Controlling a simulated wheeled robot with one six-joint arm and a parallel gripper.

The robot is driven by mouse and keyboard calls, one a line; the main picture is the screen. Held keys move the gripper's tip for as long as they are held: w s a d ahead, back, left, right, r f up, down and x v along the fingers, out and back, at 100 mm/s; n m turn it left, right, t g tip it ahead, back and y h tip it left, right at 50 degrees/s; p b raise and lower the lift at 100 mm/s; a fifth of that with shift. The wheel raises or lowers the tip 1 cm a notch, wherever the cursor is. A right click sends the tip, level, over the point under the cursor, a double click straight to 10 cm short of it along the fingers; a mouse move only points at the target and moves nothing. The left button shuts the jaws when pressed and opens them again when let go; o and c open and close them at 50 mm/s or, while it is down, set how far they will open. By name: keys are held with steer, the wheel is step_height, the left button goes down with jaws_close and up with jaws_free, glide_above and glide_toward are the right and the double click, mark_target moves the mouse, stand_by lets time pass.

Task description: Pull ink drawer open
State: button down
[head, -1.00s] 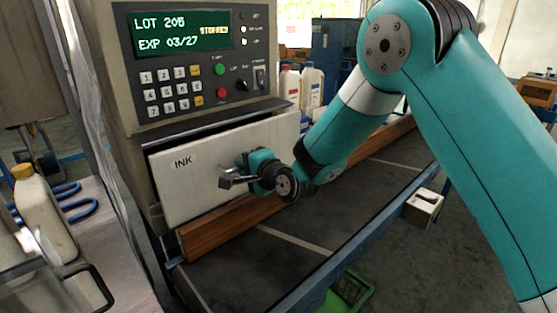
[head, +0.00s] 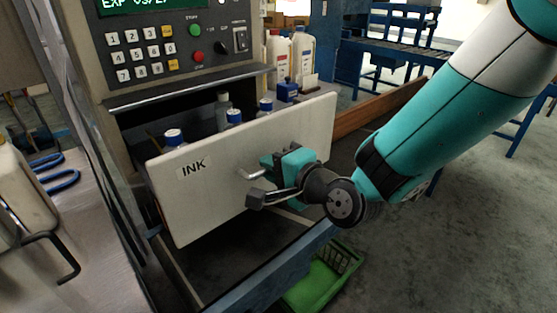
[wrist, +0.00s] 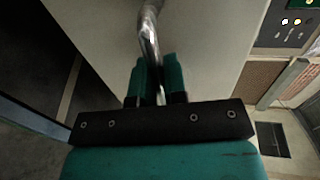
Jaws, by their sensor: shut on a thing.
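The ink drawer (head: 228,160) has a pale front panel labelled INK and stands pulled out from the grey machine in the head view. Several bottles with blue caps (head: 234,116) show inside it behind the panel. My gripper (head: 263,184) is at the front of the panel, on its metal handle (head: 250,174). In the wrist view, the two teal fingers (wrist: 160,85) are closed on the handle bar (wrist: 149,40), with the pale panel (wrist: 205,50) behind. The lower part of the handle is hidden between the fingers.
The machine's keypad panel (head: 150,50) is above the drawer. White bottles (head: 291,55) stand behind on the right. A wooden rail (head: 370,110) and a blue-edged conveyor (head: 272,268) run beside and below the drawer. A green crate (head: 322,280) is on the floor.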

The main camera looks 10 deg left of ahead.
steer(key=shift+s, duration=0.1)
steer(key=c, duration=1.2)
jaws_free()
steer(key=shift+a, duration=0.1)
steer(key=shift+d, duration=0.2)
steer(key=b+v, duration=1.5)
steer(key=v, duration=0.2)
steer(key=shift+s, duration=0.1)
